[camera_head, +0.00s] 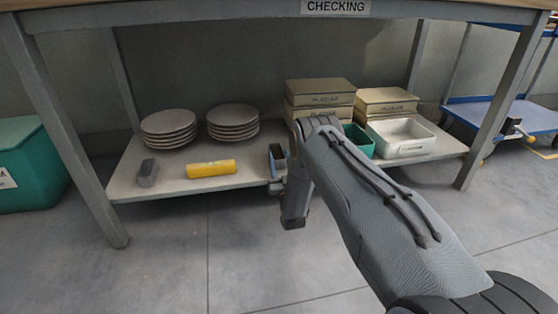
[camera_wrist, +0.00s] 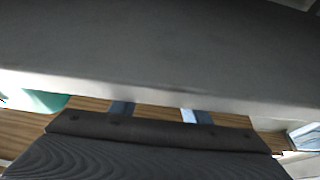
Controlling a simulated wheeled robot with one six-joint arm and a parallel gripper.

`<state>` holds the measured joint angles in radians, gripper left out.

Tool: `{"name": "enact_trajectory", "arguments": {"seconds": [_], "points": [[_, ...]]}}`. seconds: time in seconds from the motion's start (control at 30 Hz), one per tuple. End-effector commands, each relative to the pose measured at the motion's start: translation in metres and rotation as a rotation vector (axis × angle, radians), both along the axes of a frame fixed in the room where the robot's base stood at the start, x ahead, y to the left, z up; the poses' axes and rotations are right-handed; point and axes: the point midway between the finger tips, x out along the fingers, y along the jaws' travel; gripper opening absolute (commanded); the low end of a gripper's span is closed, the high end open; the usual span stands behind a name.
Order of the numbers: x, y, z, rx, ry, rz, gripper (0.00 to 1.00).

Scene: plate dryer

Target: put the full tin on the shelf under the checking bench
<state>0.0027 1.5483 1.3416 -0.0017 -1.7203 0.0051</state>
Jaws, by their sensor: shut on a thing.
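My gripper (camera_head: 277,170) is at the front edge of the shelf under the checking bench, mostly hidden by my own wrist in the head view. Its two bluish fingers (camera_wrist: 155,109) show in the wrist view, apart from each other, with their tips hidden. A small dark blue-grey thing (camera_head: 277,154) shows at the gripper; I take it for the full tin, held, but its shape and contents are unclear. The shelf (camera_head: 232,181) is pale and partly filled. The checking bench (camera_head: 200,14) stands over it, with a CHECKING sign (camera_head: 336,7).
The shelf bears two plate stacks (camera_head: 169,128) (camera_head: 233,121), a grey block (camera_head: 147,173), a yellow roll (camera_head: 210,169), boxes (camera_head: 320,93), a green bin (camera_head: 359,140) and a white bin (camera_head: 399,139). Bench legs (camera_head: 60,130) (camera_head: 503,100) flank it. A blue trolley (camera_head: 500,112) stands right.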

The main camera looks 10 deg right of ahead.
Motion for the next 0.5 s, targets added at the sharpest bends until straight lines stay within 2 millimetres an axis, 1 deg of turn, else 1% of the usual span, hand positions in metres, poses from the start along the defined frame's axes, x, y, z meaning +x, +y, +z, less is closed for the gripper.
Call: {"name": "enact_trajectory", "arguments": {"seconds": [0.07,0.1,0.17,0.2,0.5], "points": [[0.0003,-0.0001,-0.0023,0.0,-0.002,0.0,0.0],[0.0,-0.0001,-0.0027,0.0,0.0,0.0,0.48],[0.0,-0.0001,-0.0025,0.0,0.0,0.0,0.58],[-0.0001,-0.0001,-0.0024,0.0,0.0,0.0,0.61],[-0.0001,-0.0001,-0.001,0.0,0.0,0.0,0.61]]}}
